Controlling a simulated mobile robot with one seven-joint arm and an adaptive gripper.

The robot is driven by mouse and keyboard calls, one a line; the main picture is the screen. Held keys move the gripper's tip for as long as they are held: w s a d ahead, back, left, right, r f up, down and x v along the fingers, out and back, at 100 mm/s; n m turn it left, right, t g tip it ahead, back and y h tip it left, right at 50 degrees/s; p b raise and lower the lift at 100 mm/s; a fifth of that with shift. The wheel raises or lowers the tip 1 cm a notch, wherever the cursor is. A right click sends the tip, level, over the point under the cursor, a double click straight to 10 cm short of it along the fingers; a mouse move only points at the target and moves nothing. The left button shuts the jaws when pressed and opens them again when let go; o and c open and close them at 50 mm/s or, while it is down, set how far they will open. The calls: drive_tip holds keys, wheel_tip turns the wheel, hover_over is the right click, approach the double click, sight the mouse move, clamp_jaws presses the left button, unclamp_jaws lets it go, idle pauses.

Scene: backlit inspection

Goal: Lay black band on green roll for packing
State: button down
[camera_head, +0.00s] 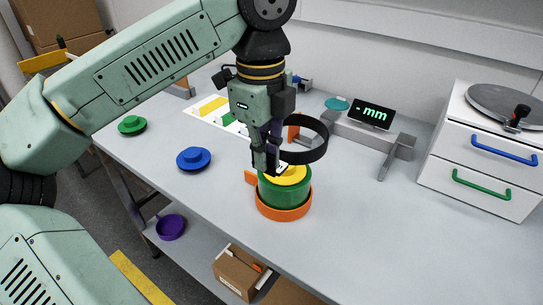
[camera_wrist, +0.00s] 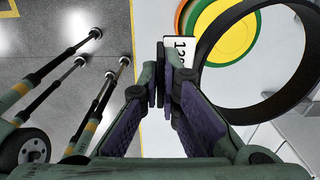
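The black band (camera_head: 322,145) is a wide ring held in the air beside my gripper (camera_head: 267,166). It partly overlaps the view of the green roll (camera_head: 284,193), which has a yellow top (camera_head: 296,177) and stands in an orange base (camera_head: 284,213). In the wrist view, the fingers of my gripper (camera_wrist: 165,78) are nearly together, by a white tag (camera_wrist: 183,48) marked "12". The black band (camera_wrist: 205,45) is to their right and looks nearer than the green roll (camera_wrist: 194,25). The exact grasp point is hidden.
A blue round piece (camera_head: 194,159) and a green round piece (camera_head: 132,125) lie left on the table. A display reading "mm" (camera_head: 370,114) and a grey caliper-like bar (camera_head: 392,148) stand behind. A white drawer unit (camera_head: 485,158) is at right. The table's right front is clear.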

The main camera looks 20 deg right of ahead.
drive_tip(key=shift+w+a+r, duration=0.15)
drive_tip(key=shift+w+a, duration=0.45)
drive_tip(key=shift+a, duration=0.05)
drive_tip(key=shift+s, duration=0.1)
wheel_tip(320, 180, down, 6)
drive_tip(key=b, duration=0.5)
idle(0.5)
drive_tip(key=shift+f+b, duration=3.65)
drive_tip(key=shift+f, duration=0.5)
